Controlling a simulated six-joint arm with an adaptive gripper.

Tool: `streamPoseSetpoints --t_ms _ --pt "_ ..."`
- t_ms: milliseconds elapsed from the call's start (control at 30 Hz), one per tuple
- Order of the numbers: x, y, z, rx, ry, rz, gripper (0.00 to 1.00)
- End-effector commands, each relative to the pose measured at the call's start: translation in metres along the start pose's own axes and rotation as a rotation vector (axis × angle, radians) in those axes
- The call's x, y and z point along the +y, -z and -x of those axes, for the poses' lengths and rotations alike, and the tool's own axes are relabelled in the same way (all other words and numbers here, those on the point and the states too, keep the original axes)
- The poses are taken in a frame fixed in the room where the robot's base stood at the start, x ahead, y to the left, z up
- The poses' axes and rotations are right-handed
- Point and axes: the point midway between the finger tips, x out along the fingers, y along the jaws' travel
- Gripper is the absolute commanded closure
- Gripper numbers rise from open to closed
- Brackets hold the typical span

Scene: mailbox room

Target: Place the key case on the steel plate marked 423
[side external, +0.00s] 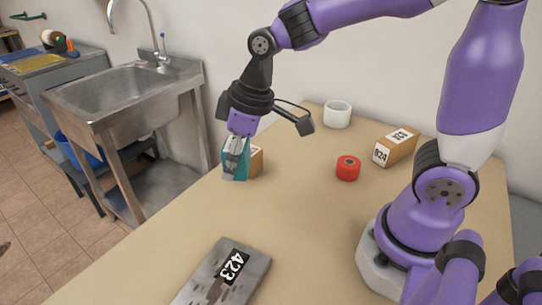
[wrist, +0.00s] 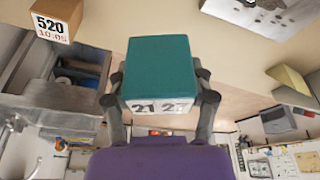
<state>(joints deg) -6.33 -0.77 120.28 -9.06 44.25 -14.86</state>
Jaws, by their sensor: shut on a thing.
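The teal key case (wrist: 158,62) with a white label reading "21 27" is held between the two fingers of my gripper (side external: 235,161). In the side view the teal case (side external: 243,168) shows partly behind the fingers. It is above the left part of the table. The dark grey steel plate (side external: 210,282) marked 423 lies at the front of the table, below and in front of my gripper. The plate also shows at the top right of the wrist view (wrist: 262,14). The case is apart from the plate.
A brown box (side external: 257,160) stands behind my gripper; a box marked 520 (wrist: 58,18) shows in the wrist view. A red roll (side external: 347,169), a white roll (side external: 337,113) and a box marked 824 (side external: 396,147) stand farther back. The table between my gripper and the plate is clear.

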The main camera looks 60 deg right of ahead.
Motion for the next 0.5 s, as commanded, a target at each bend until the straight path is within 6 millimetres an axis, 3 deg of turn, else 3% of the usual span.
streamPoseSetpoints --t_ms 33,100,300,400,500 --pt "-0.032 0.005 0.0 0.002 0.034 0.114 0.81" --pt "-0.073 0.006 0.002 0.002 0.08 0.262 0.81" --pt "-0.177 -0.017 0.013 0.001 0.203 0.662 0.81" --pt "-0.213 -0.035 0.02 0.002 0.251 0.819 0.81" --pt "-0.237 -0.051 0.026 0.001 0.285 0.931 0.81"
